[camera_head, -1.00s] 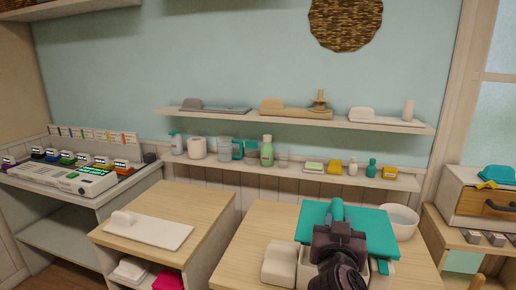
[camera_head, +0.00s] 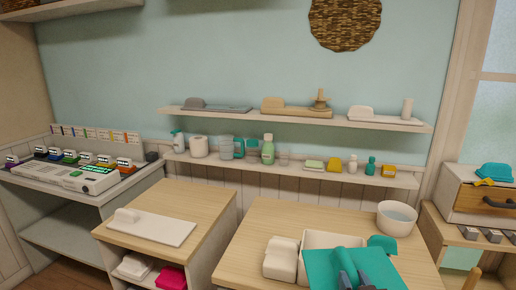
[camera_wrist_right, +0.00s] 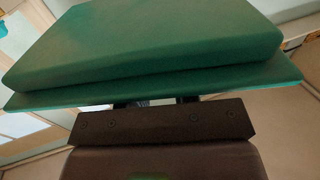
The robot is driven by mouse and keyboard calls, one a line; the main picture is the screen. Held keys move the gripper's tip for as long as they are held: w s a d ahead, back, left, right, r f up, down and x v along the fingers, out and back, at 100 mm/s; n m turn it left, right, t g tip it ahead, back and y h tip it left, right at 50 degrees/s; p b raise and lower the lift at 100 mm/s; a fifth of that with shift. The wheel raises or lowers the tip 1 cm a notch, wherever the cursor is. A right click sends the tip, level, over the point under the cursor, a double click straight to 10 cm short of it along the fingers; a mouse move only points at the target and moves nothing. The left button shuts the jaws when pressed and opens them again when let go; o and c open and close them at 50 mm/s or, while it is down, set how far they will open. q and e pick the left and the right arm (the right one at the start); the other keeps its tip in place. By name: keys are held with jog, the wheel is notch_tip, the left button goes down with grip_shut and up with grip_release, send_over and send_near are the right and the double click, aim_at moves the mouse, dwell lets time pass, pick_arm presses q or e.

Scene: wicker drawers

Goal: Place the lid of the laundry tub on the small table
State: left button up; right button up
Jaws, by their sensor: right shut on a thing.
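The teal lid (camera_head: 318,268) is at the bottom of the head view, above the front of the wooden counter. My right gripper (camera_head: 372,283) is mostly cut off at the lower edge there. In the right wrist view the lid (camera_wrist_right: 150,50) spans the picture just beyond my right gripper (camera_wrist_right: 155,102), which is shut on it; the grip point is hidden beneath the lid. The white laundry tub (camera_head: 330,239) stands on the counter behind the lid, its top partly covered in the view. A lower wooden table (camera_head: 190,205) stands to the left. My left gripper is not in view.
A white board (camera_head: 155,229) lies on the left table, with bare wood behind and beside it. A gap separates that table from the counter (camera_head: 290,215). A white block (camera_head: 281,258), a teal item (camera_head: 382,244) and a white bowl (camera_head: 397,217) are near the tub.

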jog(key=shift+s+d+f, duration=0.35)
jog(key=shift+f, duration=0.3)
jog(key=shift+s+d+f, duration=0.35)
jog(key=shift+f, duration=0.25)
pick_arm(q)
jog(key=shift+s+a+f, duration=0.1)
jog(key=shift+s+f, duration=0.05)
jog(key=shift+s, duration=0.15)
pick_arm(e)
jog(key=shift+s+d+f, duration=0.15)
jog(key=shift+s+f, duration=0.05)
jog(key=shift+f, duration=0.15)
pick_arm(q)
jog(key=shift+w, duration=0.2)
pick_arm(e)
jog(key=shift+r, duration=0.1)
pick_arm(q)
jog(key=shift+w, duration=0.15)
